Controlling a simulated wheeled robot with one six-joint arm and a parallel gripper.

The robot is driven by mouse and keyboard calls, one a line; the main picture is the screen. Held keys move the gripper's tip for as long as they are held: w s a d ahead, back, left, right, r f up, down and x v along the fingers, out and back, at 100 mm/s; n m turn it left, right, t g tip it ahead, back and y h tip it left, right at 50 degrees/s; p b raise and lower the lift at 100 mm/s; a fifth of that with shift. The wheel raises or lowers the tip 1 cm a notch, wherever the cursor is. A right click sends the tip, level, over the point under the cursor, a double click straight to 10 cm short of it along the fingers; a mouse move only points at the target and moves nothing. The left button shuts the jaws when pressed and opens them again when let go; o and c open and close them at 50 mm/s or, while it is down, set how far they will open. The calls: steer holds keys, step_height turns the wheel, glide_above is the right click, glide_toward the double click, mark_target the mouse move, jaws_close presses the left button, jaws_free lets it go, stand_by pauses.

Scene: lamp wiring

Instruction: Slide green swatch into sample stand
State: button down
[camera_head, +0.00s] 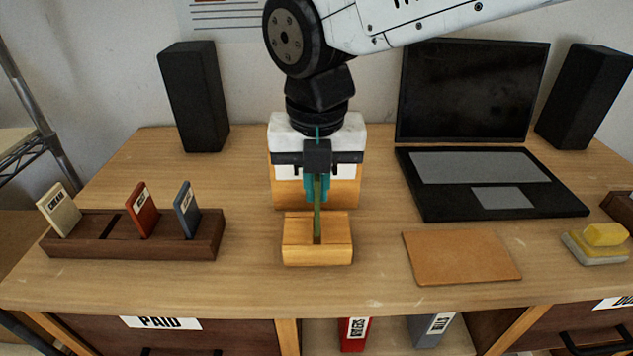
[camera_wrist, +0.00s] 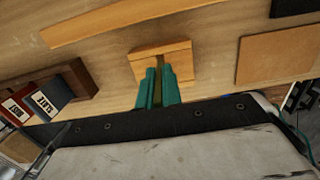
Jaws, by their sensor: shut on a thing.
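The green swatch (camera_head: 317,212) is thin and upright, seen edge-on in the head view. My gripper (camera_head: 317,188) has teal fingers and is shut on the swatch from above. The sample stand (camera_head: 290,252) is a small light-wood block with a slot, directly below my gripper. The swatch's lower end meets the slot in the head view; how deep it sits I cannot tell. In the wrist view the teal fingers (camera_wrist: 158,88) reach over the stand (camera_wrist: 181,56), and part of the green swatch (camera_wrist: 163,72) shows between them.
A dark wooden rack (camera_head: 135,247) at left holds cream, red and blue swatches. A laptop (camera_head: 480,180), a tan mat (camera_head: 460,257) and a yellow sponge (camera_head: 604,235) are at right. Two black speakers stand at the back.

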mark_target(317, 205)
steer(key=shift+f, duration=2.1)
steer(key=c, duration=1.5)
jaws_free()
steer(key=shift+r, duration=0.15)
steer(key=r, duration=0.7)
steer(key=shift+s+r, duration=0.3)
steer(key=shift+s, duration=0.05)
